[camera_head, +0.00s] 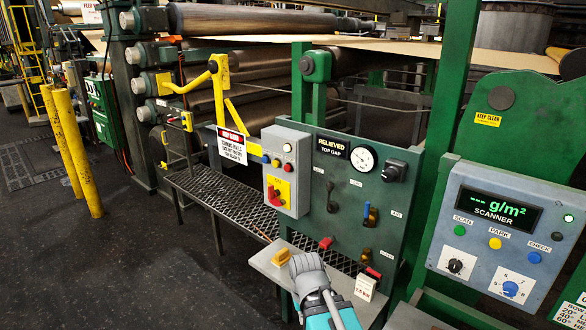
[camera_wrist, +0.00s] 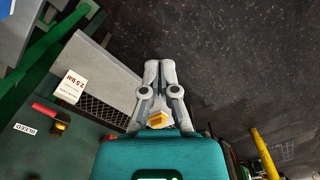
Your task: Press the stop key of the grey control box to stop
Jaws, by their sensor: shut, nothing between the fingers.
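The grey control box (camera_head: 298,140) is mounted at the left of the green panel in the head view. It carries a white button (camera_head: 287,147), small blue and red buttons, and a red rotary handle (camera_head: 274,195) on a yellow plate. I cannot read which key is stop. My gripper (camera_head: 307,262) is shut and empty, low in front of the panel, below and apart from the box. In the wrist view, my gripper (camera_wrist: 160,68) has its fingers together; the control box is not seen there.
The scanner box (camera_head: 500,232) is at right. Yellow posts (camera_head: 77,150) stand left, beside open floor.

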